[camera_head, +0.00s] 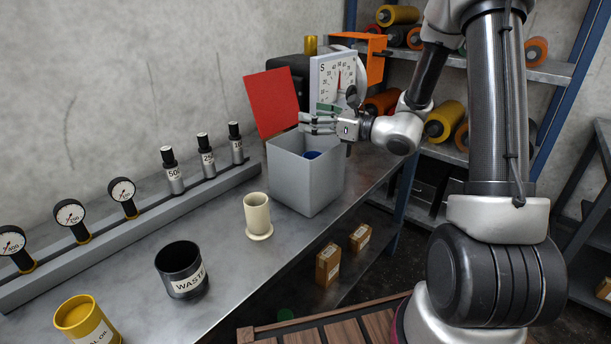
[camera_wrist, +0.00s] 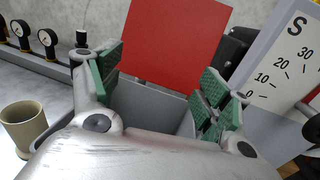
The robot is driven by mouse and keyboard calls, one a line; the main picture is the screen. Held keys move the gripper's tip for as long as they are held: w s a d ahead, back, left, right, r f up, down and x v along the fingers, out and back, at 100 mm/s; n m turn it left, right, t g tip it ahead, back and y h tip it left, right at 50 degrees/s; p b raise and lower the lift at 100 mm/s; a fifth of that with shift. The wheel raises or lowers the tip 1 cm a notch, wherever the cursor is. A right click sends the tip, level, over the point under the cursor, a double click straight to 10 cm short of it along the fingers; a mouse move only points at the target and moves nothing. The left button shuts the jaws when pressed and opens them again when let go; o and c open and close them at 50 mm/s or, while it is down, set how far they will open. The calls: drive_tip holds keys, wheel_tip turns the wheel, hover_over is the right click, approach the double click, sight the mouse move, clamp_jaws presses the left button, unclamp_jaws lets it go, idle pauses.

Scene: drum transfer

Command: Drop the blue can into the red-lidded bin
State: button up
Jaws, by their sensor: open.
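The grey bin (camera_head: 308,183) stands on the metal bench with its red lid (camera_head: 271,102) raised open at the back left. A blue object that looks like the can (camera_head: 313,155) shows inside the bin, partly hidden by the bin wall. My gripper (camera_head: 305,124) is over the bin opening, its fingers spread and empty. In the wrist view the green-padded fingers (camera_wrist: 158,88) are apart, with the red lid (camera_wrist: 178,42) beyond them and the grey bin wall (camera_wrist: 150,106) between them. The can is not visible in the wrist view.
A cream cup-like holder (camera_head: 257,216), a black WASTE pot (camera_head: 182,270) and a yellow can (camera_head: 86,318) stand along the bench. A dial scale (camera_head: 334,80) is close behind the bin. Gauges and weights line the wall. Bare bench lies between the pots and the rail.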

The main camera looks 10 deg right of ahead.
drive_tip(key=v, duration=1.2)
